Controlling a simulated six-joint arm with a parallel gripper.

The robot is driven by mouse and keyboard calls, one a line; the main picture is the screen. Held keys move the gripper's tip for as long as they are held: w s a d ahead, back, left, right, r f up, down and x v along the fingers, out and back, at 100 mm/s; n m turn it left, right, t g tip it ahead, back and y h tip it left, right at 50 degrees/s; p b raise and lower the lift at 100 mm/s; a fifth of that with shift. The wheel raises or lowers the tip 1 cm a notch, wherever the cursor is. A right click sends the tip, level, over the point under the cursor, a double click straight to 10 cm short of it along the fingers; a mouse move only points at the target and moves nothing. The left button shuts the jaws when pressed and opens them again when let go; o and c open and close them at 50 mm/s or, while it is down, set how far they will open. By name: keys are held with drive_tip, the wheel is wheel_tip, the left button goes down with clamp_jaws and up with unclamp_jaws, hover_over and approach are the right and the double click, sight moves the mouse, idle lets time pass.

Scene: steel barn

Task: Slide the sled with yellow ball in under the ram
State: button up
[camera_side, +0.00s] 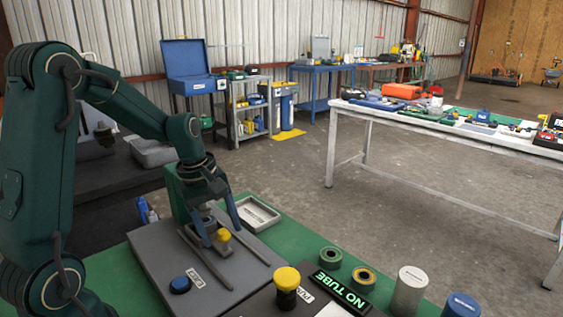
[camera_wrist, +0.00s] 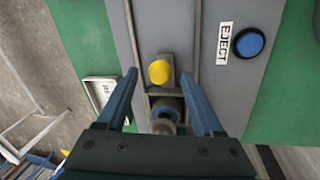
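The sled is a small grey block (camera_wrist: 168,95) with a yellow ball (camera_wrist: 159,71) on its outer end, between two dark rails on a grey plate. In the side view the ball (camera_side: 223,235) is low between my fingertips. My gripper (camera_wrist: 159,76) is open, with one finger on each side of the ball and visible gaps in the wrist view. The side view also shows my gripper (camera_side: 222,237) pointing down at the plate. A round dark-blue and grey part (camera_wrist: 165,112) lies behind the ball. My wrist hides much of the ram area by the green upright (camera_side: 178,205).
A blue EJECT button (camera_wrist: 250,43) is beside the rails. A yellow-topped black button (camera_side: 287,279) and a lit "NO TUBE" sign (camera_side: 340,293) stand in front. A grey tray (camera_side: 252,214) lies behind the plate.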

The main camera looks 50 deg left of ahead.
drive_tip(key=shift+d, duration=0.1)
drive_tip(key=shift+s+r, duration=0.25)
drive_tip(key=shift+r, duration=1.05)
drive_tip(key=shift+s+r, duration=0.25)
drive_tip(key=shift+r, duration=1)
drive_tip(key=shift+w+d+r, duration=0.1)
drive_tip(key=s+d+r+m+t, duration=0.1)
drive_tip(key=d+r+m+t, duration=0.15)
drive_tip(key=d+r, duration=0.2)
drive_tip(key=s+d+f+m, duration=0.1)
drive_tip(key=s+d+m, duration=0.6)
drive_tip(key=m, duration=0.6)
drive_tip(key=s+t, duration=0.1)
drive_tip(key=s, duration=0.1)
drive_tip(key=shift+s, duration=0.3)
